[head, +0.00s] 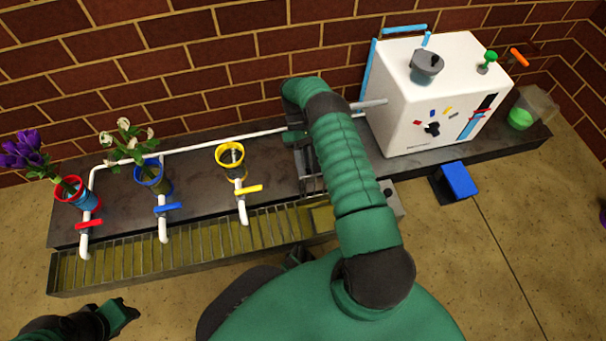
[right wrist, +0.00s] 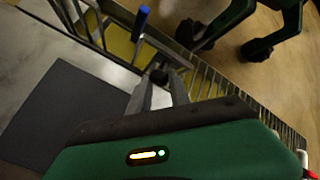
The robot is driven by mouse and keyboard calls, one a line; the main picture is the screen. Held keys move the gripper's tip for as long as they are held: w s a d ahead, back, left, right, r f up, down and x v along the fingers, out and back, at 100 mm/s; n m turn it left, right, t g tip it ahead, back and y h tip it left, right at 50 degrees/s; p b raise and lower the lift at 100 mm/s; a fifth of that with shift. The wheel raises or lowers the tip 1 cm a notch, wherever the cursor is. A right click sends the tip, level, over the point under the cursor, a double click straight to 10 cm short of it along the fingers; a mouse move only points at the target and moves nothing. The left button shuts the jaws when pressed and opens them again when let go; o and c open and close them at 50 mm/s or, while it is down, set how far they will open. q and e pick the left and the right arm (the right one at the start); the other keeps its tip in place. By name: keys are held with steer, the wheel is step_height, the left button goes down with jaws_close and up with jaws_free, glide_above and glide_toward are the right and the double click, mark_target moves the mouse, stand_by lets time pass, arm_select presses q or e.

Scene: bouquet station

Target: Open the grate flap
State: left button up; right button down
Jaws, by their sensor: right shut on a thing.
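The grated channel (head: 180,245) runs along the front of the bench. At its right end a patch of yellow channel floor (head: 321,217) shows without bars over it. A grey barred piece (head: 308,168), seemingly the grate flap, is raised beside my right forearm; its bars also show in the right wrist view (right wrist: 88,20). My right gripper (right wrist: 160,88) is shut on a small dark knob (right wrist: 159,75), seemingly the flap's; the arm hides much of this in the head view. My left gripper (head: 118,312) is low at left, away from the channel; its jaw opening is unclear.
Red (head: 72,190), blue (head: 150,176) and yellow (head: 230,156) rimmed vases stand on the bench behind valved white pipes (head: 162,225). A white box machine (head: 430,95) stands at right.

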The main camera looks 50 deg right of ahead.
arm_select(q)
steer(key=shift+f, duration=0.35)
arm_select(e)
steer(key=shift+s+d+f, duration=0.1)
steer(key=shift+d+f, duration=0.1)
steer(key=shift+d, duration=0.3)
steer(key=c, duration=1.5)
jaws_free()
steer(key=o, duration=0.3)
steer(key=shift+d+f, duration=0.1)
arm_select(q)
steer(key=shift+w+d, duration=0.1)
steer(key=shift+d, duration=0.1)
steer(key=shift+a, duration=0.15)
arm_select(e)
steer(key=shift+a, duration=0.25)
